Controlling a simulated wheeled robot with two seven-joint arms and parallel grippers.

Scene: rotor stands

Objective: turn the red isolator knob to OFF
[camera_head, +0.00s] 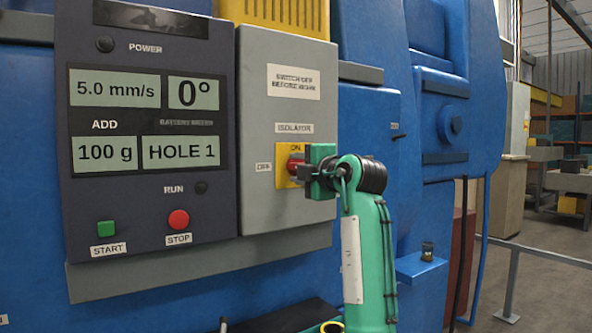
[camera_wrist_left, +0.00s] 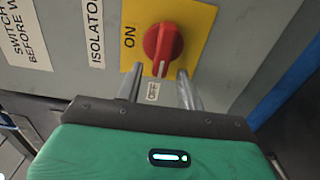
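The red isolator knob (camera_head: 294,163) sits on a yellow plate on the grey box; in the left wrist view the knob (camera_wrist_left: 163,46) shows whole. Its bar and white mark point toward the OFF label (camera_wrist_left: 152,91), away from the ON label. OFF also shows left of the plate in the head view. My left gripper (camera_head: 303,172) is at the plate, partly covering the knob. In the left wrist view its two fingers (camera_wrist_left: 160,75) are spread, one each side of the knob's lower end, with gaps visible. My right gripper is not in view.
A dark control panel (camera_head: 150,210) with screens, a green START button (camera_head: 106,228) and a red STOP button (camera_head: 178,220) stands left of the grey box (camera_head: 285,210). Blue machine housing (camera_head: 368,120) lies behind and to the right. Open floor and a rail are far right.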

